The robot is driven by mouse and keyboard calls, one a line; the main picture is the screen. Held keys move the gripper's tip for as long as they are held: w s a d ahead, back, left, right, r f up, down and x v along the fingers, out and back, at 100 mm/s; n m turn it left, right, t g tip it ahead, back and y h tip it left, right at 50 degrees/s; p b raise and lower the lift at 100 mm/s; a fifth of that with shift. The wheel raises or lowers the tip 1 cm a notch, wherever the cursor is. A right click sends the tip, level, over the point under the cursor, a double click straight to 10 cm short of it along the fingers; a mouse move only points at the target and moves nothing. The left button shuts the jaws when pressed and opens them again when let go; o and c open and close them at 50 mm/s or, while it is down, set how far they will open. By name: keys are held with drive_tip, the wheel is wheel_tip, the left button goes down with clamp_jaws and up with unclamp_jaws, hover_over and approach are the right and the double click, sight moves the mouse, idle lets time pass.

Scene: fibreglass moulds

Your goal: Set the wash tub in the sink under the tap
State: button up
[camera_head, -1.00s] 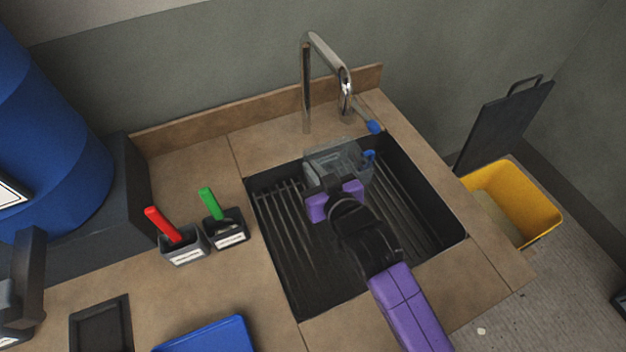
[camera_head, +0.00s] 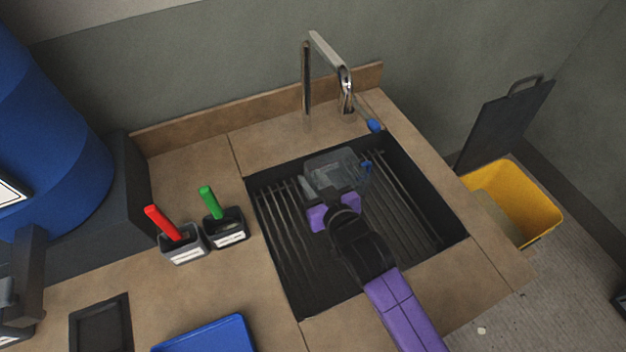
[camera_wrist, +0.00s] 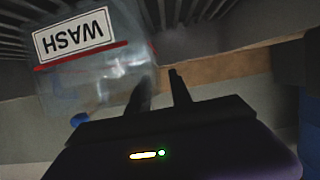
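The wash tub (camera_head: 335,168) is a clear box in the far part of the dark sink (camera_head: 290,270), in front of the tap (camera_head: 345,85). In the wrist view the tub (camera_wrist: 100,75) is at upper left, with an upside-down white WASH label and a red stripe. My gripper (camera_wrist: 163,72) is at the tub's near side. Its two dark fingers are a little apart, and one overlaps the tub's edge. I cannot tell whether they grip its wall. Whether the tub rests on the sink bottom is unclear.
Two small dark holders (camera_head: 224,232) with red and green handles stand left of the sink. A blue tray (camera_head: 205,338) lies at the front. A blue drum (camera_head: 50,130) is at left and a yellow bin (camera_head: 530,205) at right. The sink's near part is free beside my arm.

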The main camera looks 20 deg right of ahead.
drive_tip(key=shift+r, duration=0.1)
drive_tip(key=shift+s, duration=0.15)
drive_tip(key=b+v, duration=0.1)
drive_tip(key=v, duration=1)
drive_tip(key=shift+s+r, duration=0.25)
drive_tip(key=shift+s, duration=0.05)
drive_tip(key=shift+s, duration=0.1)
drive_tip(key=d+f+v, duration=0.1)
drive_tip(key=v, duration=1.1)
drive_tip(key=s+d+f+v, duration=0.1)
drive_tip(key=f+v, duration=0.1)
drive_tip(key=v, duration=1)
drive_tip(key=shift+s+t, duration=0.3)
drive_tip(key=shift+s, duration=0.05)
